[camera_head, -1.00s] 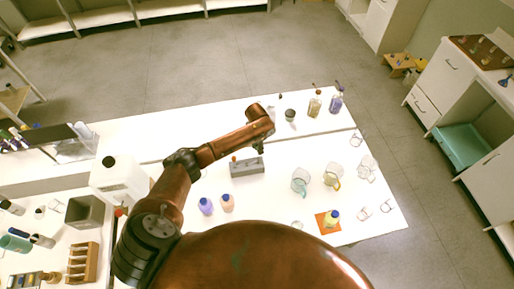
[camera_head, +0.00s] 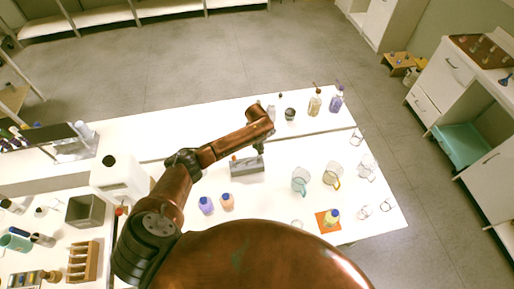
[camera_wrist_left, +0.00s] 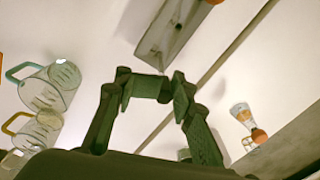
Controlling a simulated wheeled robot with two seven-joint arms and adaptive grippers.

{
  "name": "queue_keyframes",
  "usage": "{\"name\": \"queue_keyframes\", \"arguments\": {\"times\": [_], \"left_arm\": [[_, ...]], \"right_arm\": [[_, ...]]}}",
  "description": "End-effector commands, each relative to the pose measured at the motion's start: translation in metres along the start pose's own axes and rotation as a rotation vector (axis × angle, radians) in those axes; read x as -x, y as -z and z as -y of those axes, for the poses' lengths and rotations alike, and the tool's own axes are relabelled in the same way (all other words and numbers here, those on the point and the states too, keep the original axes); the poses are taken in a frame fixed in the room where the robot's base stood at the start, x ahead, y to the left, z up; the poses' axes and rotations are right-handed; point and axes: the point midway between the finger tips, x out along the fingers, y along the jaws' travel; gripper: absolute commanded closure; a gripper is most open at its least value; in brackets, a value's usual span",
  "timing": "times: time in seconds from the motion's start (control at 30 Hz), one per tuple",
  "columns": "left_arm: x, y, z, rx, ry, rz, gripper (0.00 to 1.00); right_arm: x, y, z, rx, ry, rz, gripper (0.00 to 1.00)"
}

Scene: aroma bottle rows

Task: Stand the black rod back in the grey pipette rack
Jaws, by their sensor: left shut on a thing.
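The grey pipette rack (camera_head: 247,170) stands on the white table in the head view, with a small orange-topped item at its left end. My left gripper (camera_head: 260,149) is just above and behind the rack's right end. In the left wrist view, the gripper (camera_wrist_left: 152,84) is shut on a short dark piece (camera_wrist_left: 150,88) spanning its fingertips. This appears to be the black rod, mostly hidden. The rack (camera_wrist_left: 168,42) lies beyond the fingertips there, and I cannot tell whether the rod touches it. My right gripper is not in view.
Purple (camera_head: 206,205) and peach (camera_head: 227,202) bottles stand in front of the rack. Glass jugs (camera_head: 301,180) stand to its right. A bottle on an orange mat (camera_head: 322,224) is near the front right. Other bottles (camera_head: 314,105) line the back strip.

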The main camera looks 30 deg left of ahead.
Motion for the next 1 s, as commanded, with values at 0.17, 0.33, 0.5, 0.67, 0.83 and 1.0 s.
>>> {"name": "queue_keyframes", "arguments": {"times": [0.17,0.33,0.5,0.67,0.83,1.0], "left_arm": [[-0.006,0.000,0.000,0.000,0.000,0.000,0.98],[-0.011,0.000,-0.001,0.000,0.000,0.000,0.98],[-0.015,0.000,-0.001,-0.001,-0.001,-0.001,0.98],[-0.020,-0.001,-0.002,0.000,-0.001,0.000,0.98],[-0.025,-0.001,-0.002,0.000,-0.001,0.000,0.98],[-0.028,-0.001,-0.002,0.000,-0.001,0.000,0.98]], "right_arm": [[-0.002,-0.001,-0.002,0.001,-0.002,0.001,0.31],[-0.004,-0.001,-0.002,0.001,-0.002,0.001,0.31],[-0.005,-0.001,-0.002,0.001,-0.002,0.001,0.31],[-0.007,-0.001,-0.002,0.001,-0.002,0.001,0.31],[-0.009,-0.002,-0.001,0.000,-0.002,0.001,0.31],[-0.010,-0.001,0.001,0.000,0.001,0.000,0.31]]}}
